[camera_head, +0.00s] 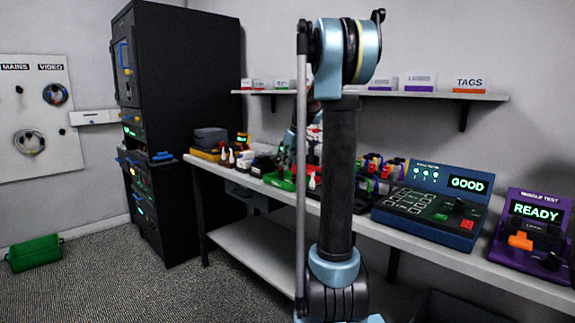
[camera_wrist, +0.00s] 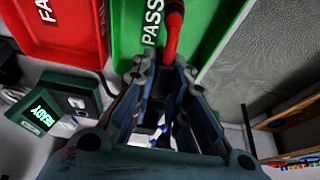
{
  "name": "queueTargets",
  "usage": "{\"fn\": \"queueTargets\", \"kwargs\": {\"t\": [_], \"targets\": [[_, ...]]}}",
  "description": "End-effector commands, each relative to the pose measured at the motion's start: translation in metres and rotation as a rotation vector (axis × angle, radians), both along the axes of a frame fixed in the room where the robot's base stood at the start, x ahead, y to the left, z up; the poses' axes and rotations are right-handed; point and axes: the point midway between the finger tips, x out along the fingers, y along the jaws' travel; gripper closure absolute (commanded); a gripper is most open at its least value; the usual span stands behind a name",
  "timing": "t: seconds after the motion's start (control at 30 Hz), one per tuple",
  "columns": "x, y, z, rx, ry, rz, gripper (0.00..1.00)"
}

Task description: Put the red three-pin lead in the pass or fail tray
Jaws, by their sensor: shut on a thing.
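In the wrist view my gripper (camera_wrist: 168,72) is shut on the red lead (camera_wrist: 174,32). A red length of it with a dark end sticks out beyond the fingertips, and its pins cannot be made out. The lead is over the green tray marked PASS (camera_wrist: 205,30); whether it touches the tray cannot be told. The red tray (camera_wrist: 75,42), its lettering partly cut off to "FA", is beside it on the left. In the head view the green tray (camera_head: 279,181) shows on the bench, while my arm hides most of the gripper and the lead.
A blue tester (camera_head: 430,203) reads GOOD, and a purple tester (camera_head: 533,230) reads READY at the right. A small dark green device (camera_wrist: 38,118) reading READY is left of my gripper in the wrist view. Several coloured leads and tools crowd the bench. A shelf (camera_head: 492,97) runs above.

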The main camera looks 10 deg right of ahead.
Motion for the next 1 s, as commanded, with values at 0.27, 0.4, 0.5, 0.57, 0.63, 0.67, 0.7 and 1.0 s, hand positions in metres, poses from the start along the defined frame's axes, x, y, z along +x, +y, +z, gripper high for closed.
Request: {"fn": "queueTargets", "kwargs": {"t": [0.27,0.4,0.5,0.57,0.63,0.67,0.7,1.0], "targets": [[0.0001,-0.0002,-0.0007,0.000,0.000,0.000,1.00],[0.0001,-0.0002,-0.0007,0.000,0.000,0.000,0.70],[0.0000,-0.0002,-0.0006,0.000,0.000,0.000,0.63],[0.0000,-0.0002,-0.0006,0.000,0.000,0.000,0.63],[0.0000,-0.0002,-0.0006,0.000,0.000,0.000,0.63],[0.0000,-0.0003,-0.0006,0.000,0.000,0.000,0.63],[0.0001,-0.0003,-0.0007,0.000,0.000,0.000,0.60],[0.0001,-0.0002,-0.0007,0.000,0.000,0.000,0.39]]}}
